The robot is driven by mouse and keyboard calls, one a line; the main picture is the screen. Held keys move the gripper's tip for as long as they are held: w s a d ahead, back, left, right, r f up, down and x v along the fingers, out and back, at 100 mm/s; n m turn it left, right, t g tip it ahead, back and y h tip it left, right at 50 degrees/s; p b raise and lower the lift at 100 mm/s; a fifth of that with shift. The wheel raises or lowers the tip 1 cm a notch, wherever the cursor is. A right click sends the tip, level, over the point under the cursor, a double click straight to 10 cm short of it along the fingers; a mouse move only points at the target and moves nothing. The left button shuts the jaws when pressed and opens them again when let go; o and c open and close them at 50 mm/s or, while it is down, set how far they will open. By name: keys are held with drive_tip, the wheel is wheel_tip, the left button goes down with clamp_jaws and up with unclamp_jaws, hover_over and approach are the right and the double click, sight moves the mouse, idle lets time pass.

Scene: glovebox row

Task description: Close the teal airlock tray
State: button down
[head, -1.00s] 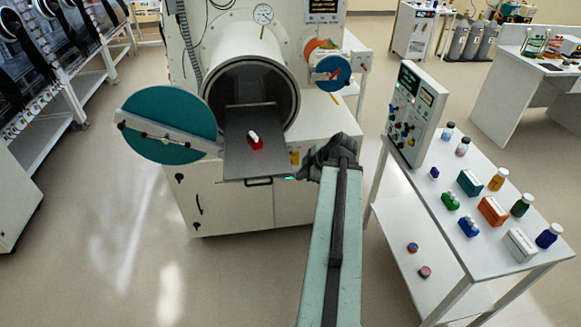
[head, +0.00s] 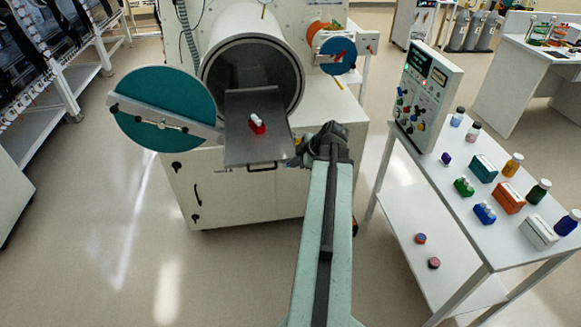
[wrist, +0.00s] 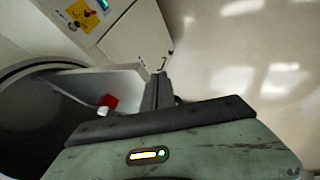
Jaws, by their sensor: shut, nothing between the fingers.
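The airlock tray (head: 255,148) is a grey metal plate, slid out of the round chamber mouth (head: 280,75). A dark handle (head: 262,167) is on its front edge. A red item with a white top (head: 257,126) sits on it. The round teal door (head: 165,108) stands swung open to the left. My gripper (head: 301,156) is shut and empty at the tray's front right corner; I cannot tell whether it touches. In the wrist view, my dark fingers (wrist: 158,90) are beside the pale tray (wrist: 120,78), with the red item (wrist: 108,101) behind them.
A small blue round door (head: 337,55) is at the chamber's upper right. A white bench (head: 470,225) with bottles, coloured boxes and a control panel (head: 425,98) stands right of my arm. White cabinets (head: 240,200) are below the tray. The floor at front left is clear.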

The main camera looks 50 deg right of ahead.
drive_tip(key=shift+w+d+r, duration=0.15)
drive_tip(key=shift+w+d, duration=0.15)
drive_tip(key=shift+d, duration=0.15)
